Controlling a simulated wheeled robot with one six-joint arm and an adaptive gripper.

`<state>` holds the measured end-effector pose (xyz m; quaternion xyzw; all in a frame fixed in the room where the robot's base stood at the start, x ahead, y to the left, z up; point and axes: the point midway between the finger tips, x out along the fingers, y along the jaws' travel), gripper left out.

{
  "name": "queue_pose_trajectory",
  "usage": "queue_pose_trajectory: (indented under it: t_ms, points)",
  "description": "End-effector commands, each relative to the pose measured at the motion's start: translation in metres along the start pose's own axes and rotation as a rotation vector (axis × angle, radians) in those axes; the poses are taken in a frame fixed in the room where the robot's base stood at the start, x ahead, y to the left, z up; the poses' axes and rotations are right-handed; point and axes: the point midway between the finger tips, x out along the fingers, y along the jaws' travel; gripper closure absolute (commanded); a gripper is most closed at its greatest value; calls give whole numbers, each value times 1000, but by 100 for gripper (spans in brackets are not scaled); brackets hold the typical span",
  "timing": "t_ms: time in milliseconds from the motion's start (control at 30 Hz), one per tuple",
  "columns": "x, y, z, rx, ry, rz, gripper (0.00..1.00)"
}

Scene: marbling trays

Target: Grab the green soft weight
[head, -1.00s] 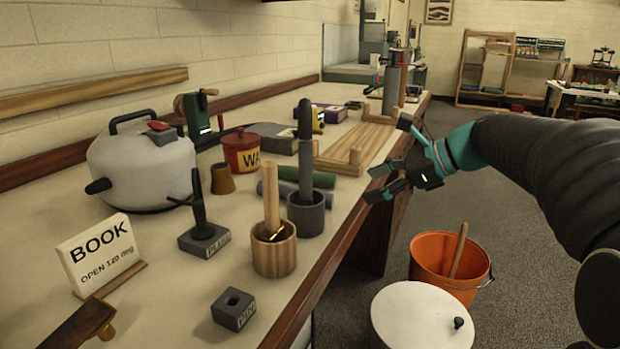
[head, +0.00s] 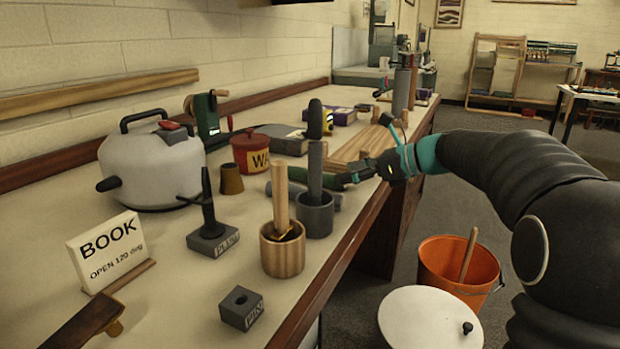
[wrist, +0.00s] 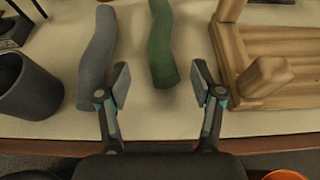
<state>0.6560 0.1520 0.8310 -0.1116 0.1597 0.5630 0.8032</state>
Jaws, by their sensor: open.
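The green soft weight (wrist: 161,45) is a long, slightly bent roll lying on the bench. In the wrist view its near end lies just ahead of the gap between my fingers. In the head view it shows as a green strip (head: 318,179), partly hidden behind the grey mortar and pestle. My gripper (wrist: 160,90) is open and empty, with a finger on either side of the line of the weight. In the head view my gripper (head: 356,172) is over the bench's front edge, at the weight's right end.
A grey soft roll (wrist: 97,60) lies left of the green one. A wooden frame (wrist: 285,105) stands close on the right. A grey mortar (head: 313,214) and a wooden mortar (head: 282,253) stand nearer on the bench. An orange bucket (head: 440,262) is on the floor.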

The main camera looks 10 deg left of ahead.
Motion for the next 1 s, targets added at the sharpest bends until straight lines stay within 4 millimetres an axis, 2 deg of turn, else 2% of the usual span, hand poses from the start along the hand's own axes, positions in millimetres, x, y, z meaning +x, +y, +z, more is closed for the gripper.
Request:
queue_pose_trajectory:
  t_ms: [167, 433, 700, 967, 1000]
  points:
    - [12, -1, -1, 0, 0, 1, 33]
    - [48, -2, -2, -1, 1, 1, 33]
    - [52, -2, -2, -1, 1, 0, 33]
    - [52, -2, -2, -1, 1, 0, 98]
    - [52, -2, -2, -1, 1, 0, 100]
